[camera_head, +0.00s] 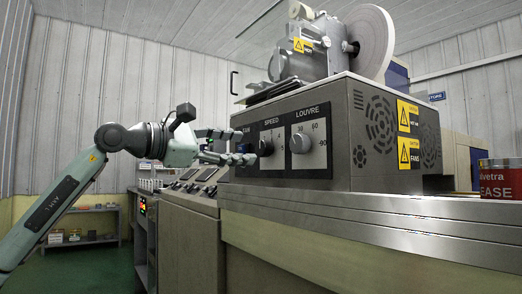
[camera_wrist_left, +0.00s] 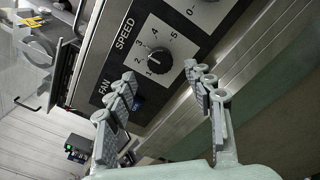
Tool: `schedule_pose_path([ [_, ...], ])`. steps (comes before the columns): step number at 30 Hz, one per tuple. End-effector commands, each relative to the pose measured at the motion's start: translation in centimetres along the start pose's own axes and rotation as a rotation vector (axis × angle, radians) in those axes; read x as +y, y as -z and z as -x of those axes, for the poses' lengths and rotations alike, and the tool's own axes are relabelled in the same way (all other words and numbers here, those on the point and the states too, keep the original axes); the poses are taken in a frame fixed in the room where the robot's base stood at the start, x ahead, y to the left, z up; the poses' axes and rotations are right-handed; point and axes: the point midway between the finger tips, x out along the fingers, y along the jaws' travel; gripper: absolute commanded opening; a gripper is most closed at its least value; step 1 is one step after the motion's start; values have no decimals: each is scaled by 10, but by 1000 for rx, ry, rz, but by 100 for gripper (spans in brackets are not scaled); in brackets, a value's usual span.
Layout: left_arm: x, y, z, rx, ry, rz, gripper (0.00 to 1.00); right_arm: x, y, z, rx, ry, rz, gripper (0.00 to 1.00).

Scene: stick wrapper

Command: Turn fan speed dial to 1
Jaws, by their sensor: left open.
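The fan speed dial (camera_head: 265,147) is a black knob on a light plate labelled SPEED, on the front of the grey machine. In the left wrist view the dial (camera_wrist_left: 154,63) has the numbers 1 to 5 around it, but I cannot tell surely which number its mark points to. My left gripper (camera_head: 245,146) is open just to the left of the dial in the head view. In the left wrist view the open, empty fingers (camera_wrist_left: 162,85) spread on either side of the dial, apart from it. My right gripper is not in view.
A louvre dial (camera_head: 300,143) sits right of the speed dial. A blue fan switch (camera_wrist_left: 138,104) is near the fingers. A metal ledge (camera_head: 330,200) runs below the panel. A red tin (camera_head: 500,180) stands at the right.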

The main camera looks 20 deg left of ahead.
Motion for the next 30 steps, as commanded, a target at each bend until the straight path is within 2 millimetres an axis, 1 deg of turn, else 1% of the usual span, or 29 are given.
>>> schedule_pose_path([
  [1, 0, -2, -10, -4, 2, 2, 53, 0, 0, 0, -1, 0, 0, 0],
  [3, 0, -1, -22, -4, 2, 2, 53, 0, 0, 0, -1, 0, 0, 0],
  [9, 0, -1, -46, -4, 1, 3, 53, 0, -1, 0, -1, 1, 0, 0],
  [13, 0, -1, -52, -3, 0, 1, 53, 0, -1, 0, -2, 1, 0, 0],
  [20, 0, -1, -52, -2, 0, 1, 53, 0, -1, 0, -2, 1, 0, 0],
  [23, 0, -1, -52, -2, 0, 1, 42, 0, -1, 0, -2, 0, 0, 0],
  [30, 0, -1, -52, -2, 0, 1, 12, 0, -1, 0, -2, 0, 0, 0],
])
